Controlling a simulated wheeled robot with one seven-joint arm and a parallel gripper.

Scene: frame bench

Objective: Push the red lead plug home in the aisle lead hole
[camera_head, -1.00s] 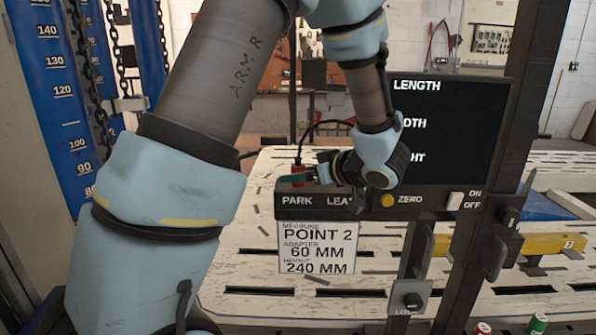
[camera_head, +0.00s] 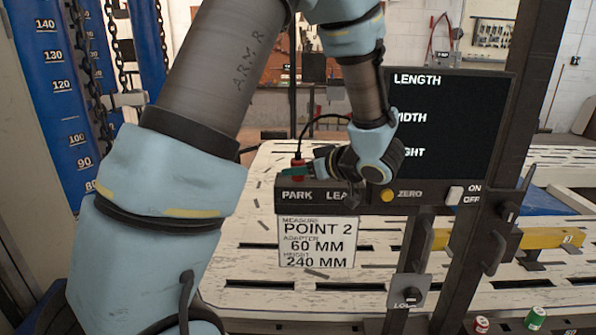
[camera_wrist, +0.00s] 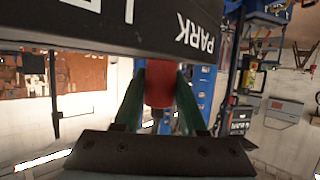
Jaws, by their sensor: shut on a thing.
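The red lead plug (camera_head: 298,170) stands upright at the top edge of the dark console box (camera_head: 284,203), above its PARK label. A black lead runs up from it. My gripper (camera_head: 304,172) reaches in from the right, with green fingers on the plug. In the wrist view, the two green fingers (camera_wrist: 160,95) are shut on either side of the red plug (camera_wrist: 160,84), which meets the edge of the box. I cannot tell how deep the plug sits. The lead hole itself is hidden, and my wrist partly covers the label beginning LEA.
A dark display (camera_head: 450,125) rises behind the box at right. A yellow ZERO button (camera_head: 387,195) and a white ON/OFF switch (camera_head: 454,195) are on the box's front. A placard (camera_head: 317,242) hangs below. Blue scale posts (camera_head: 62,90) stand at left.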

